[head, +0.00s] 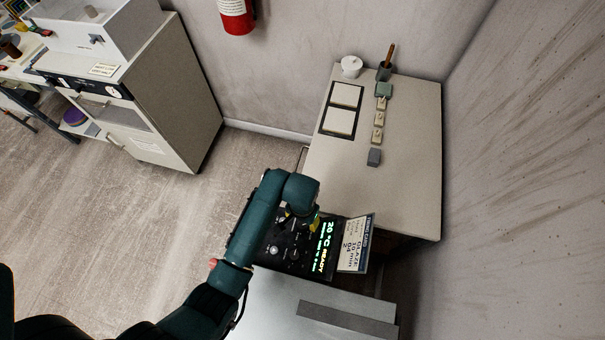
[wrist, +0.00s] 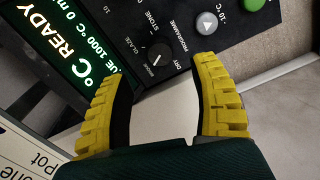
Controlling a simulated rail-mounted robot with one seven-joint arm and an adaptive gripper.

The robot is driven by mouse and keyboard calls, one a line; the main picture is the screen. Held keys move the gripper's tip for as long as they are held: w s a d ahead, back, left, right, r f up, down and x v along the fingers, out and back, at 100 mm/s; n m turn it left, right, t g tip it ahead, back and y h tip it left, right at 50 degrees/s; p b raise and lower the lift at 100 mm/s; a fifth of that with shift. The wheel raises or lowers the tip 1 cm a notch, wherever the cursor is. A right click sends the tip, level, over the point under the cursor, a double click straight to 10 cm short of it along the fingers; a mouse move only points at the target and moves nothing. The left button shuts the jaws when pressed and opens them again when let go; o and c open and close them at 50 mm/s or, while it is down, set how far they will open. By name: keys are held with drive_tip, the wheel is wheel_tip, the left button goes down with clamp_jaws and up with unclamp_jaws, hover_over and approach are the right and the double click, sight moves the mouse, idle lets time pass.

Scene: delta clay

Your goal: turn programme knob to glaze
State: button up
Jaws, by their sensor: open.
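The programme knob (wrist: 158,54) is a small dark round knob on the black control panel (wrist: 135,20) in the wrist view. The words DRY, GLAZE and STONE are printed around it, with PROGRAMME beside it. I cannot tell for sure which word its pale mark points at. My gripper (wrist: 161,72) is open, its yellow ribbed fingers to either side of and just short of the knob, with no visible contact. In the head view, the panel (head: 290,262) sits under my arm, and my gripper (head: 298,224) is partly hidden by it.
A lit green display (wrist: 62,55) reads READY. A grey button (wrist: 206,22) and a green button (wrist: 254,4) are near the knob. A card (head: 355,244) marked GLAZE stands beside the panel. A pale table (head: 400,170) with small blocks is behind it.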

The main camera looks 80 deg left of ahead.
sight(302, 225)
wheel_tip(302, 225, down, 7)
drive_tip(key=shift+b, duration=0.55)
clamp_jaws()
